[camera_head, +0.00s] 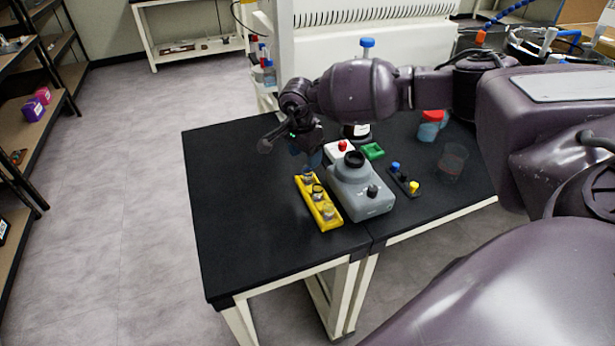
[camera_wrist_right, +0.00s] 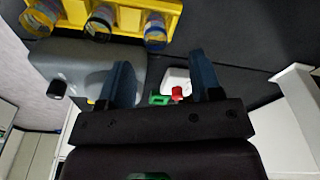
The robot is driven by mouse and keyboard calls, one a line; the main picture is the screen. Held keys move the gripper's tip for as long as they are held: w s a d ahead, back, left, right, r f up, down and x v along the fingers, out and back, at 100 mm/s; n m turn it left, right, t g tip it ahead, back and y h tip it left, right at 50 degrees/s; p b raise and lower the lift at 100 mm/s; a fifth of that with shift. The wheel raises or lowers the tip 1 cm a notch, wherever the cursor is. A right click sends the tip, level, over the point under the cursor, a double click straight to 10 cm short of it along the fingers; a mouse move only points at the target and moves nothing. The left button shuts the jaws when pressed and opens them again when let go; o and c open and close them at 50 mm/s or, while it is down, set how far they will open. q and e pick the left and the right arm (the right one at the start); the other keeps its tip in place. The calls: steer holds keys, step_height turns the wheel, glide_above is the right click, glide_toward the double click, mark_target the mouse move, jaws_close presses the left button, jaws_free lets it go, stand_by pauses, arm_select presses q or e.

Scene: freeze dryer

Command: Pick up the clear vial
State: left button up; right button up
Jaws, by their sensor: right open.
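A yellow rack (camera_head: 334,224) lies on the black table and holds 3 small glass vials in a row. My right gripper (camera_head: 309,155) is open and empty above the table, just beyond the far end of the rack. Its two blue fingers (camera_wrist_right: 163,82) are spread apart. My left gripper is not in view.
A grey device (camera_head: 360,190) stands close beside the rack. The table's left side (camera_head: 232,210) is clear.

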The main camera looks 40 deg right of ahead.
mark_target(309, 172)
steer(key=shift+s+d+f, duration=0.1)
steer(key=shift+d+f, duration=0.1)
steer(key=shift+f, duration=1.45)
steer(key=shift+s+d+f, duration=0.1)
steer(key=shift+d+f, duration=0.1)
steer(key=shift+f, duration=1.4)
steer(key=shift+r, duration=0.1)
jaws_close()
